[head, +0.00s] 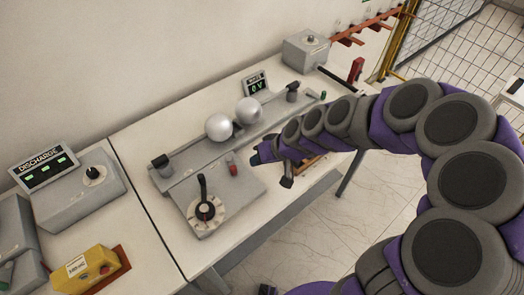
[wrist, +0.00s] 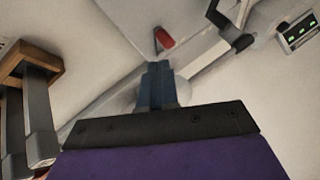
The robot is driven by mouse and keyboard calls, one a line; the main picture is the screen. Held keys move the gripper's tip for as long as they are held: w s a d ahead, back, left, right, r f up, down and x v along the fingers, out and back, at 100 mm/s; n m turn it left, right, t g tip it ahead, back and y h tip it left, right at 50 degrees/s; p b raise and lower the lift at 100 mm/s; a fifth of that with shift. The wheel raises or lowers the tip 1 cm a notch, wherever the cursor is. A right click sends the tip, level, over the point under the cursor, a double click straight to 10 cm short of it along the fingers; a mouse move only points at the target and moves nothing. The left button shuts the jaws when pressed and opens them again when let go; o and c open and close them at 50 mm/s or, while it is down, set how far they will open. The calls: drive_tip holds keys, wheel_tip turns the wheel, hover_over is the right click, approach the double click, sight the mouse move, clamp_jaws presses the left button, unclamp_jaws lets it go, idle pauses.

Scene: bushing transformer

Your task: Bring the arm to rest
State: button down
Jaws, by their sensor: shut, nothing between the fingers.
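My gripper (head: 259,157) is at the end of my purple and grey arm, which reaches in from the right over the bench in the head view. In the wrist view the two blue fingers of my gripper (wrist: 158,72) are together, with nothing between them. They point toward a red-handled part (wrist: 164,38) on the grey apparatus. The same red part (head: 233,169) shows just left of my gripper in the head view. My gripper appears above the bench, but I cannot tell its exact height.
The white bench (head: 150,202) carries two silver spheres (head: 248,110), a black-lever dial (head: 205,211), a discharge box (head: 82,185) and a yellow box (head: 88,268). A wooden rack (wrist: 28,62) with grey rods is close at left in the wrist view. Tiled floor (head: 300,235) lies in front.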

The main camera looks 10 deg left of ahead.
drive_tip(key=s+d+r+m+g+h, duration=0.1)
drive_tip(key=s+d+r+m+h, duration=0.2)
drive_tip(key=s+d, duration=0.9)
drive_tip(key=s+d+r+m+g+h, duration=0.2)
drive_tip(key=s+d+r, duration=0.5)
drive_tip(key=s+d, duration=0.6)
drive_tip(key=shift+s+d+r+m+h, duration=0.2)
drive_tip(key=shift+s+r+m+h, duration=0.2)
drive_tip(key=shift+s+m+h, duration=0.6)
drive_tip(key=shift+a, duration=0.15)
